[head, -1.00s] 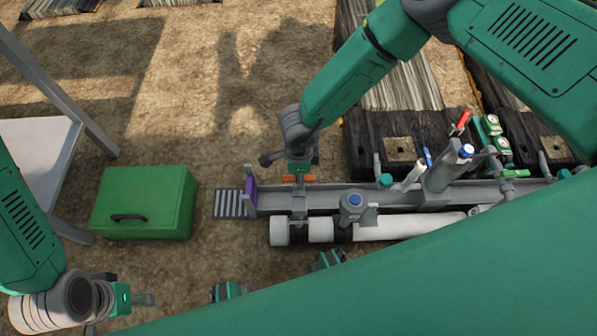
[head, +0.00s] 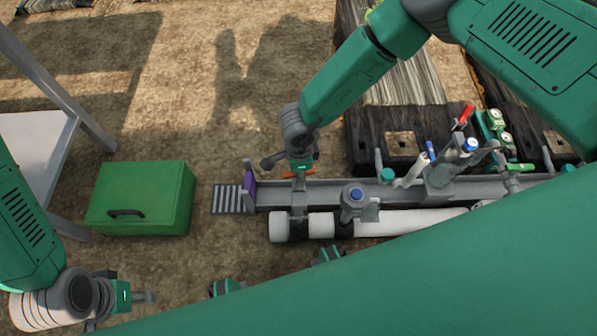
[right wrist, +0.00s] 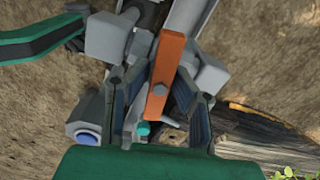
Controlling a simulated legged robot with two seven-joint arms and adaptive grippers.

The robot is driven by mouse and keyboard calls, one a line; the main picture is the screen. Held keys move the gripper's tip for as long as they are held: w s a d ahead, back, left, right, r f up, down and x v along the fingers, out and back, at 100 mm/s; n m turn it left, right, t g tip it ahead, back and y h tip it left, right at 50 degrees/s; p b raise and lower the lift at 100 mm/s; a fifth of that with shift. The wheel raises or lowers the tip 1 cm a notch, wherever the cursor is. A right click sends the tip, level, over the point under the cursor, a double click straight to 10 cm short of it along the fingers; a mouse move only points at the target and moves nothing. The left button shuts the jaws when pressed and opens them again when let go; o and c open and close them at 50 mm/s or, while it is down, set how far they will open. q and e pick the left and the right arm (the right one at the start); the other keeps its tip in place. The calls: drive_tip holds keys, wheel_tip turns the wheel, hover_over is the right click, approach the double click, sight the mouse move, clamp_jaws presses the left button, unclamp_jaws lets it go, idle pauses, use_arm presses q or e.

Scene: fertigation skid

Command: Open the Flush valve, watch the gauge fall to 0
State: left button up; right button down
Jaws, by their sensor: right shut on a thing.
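An orange lever (right wrist: 165,75), apparently the Flush valve handle, lies between the fingers of my right gripper (right wrist: 158,92) in the right wrist view. That gripper is shut on it. In the head view my right gripper (head: 300,168) reaches down over the left end of the pipe skid, and only a little of the orange lever (head: 313,171) shows beside it. My left gripper (head: 140,297) is at the lower left, away from the skid; its finger opening is not clear. I cannot make out a gauge reading.
A grey rail (head: 330,190) runs along the skid, with a white pipe (head: 410,222) in front. A blue-capped fitting (head: 356,195) stands right of the gripper. A green case (head: 140,198) sits at left. Upright fittings, including a red-handled one (head: 463,116), crowd the right.

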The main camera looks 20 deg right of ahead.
drive_tip(key=n, duration=0.5)
drive_tip(key=shift+f+b, duration=0.1)
drive_tip(key=shift+b, duration=0.3)
drive_tip(key=n, duration=0.4)
drive_tip(key=shift+n+b, duration=0.3)
drive_tip(key=n, duration=0.4)
drive_tip(key=shift+n, duration=0.3)
drive_tip(key=n, duration=0.3)
drive_tip(key=c, duration=1.3)
unclamp_jaws()
wheel_tip(320, 180, up, 10)
drive_tip(key=p, duration=0.8)
drive_tip(key=shift+r+p, duration=0.2)
drive_tip(key=shift+p, duration=0.15)
drive_tip(key=shift+f, duration=0.1)
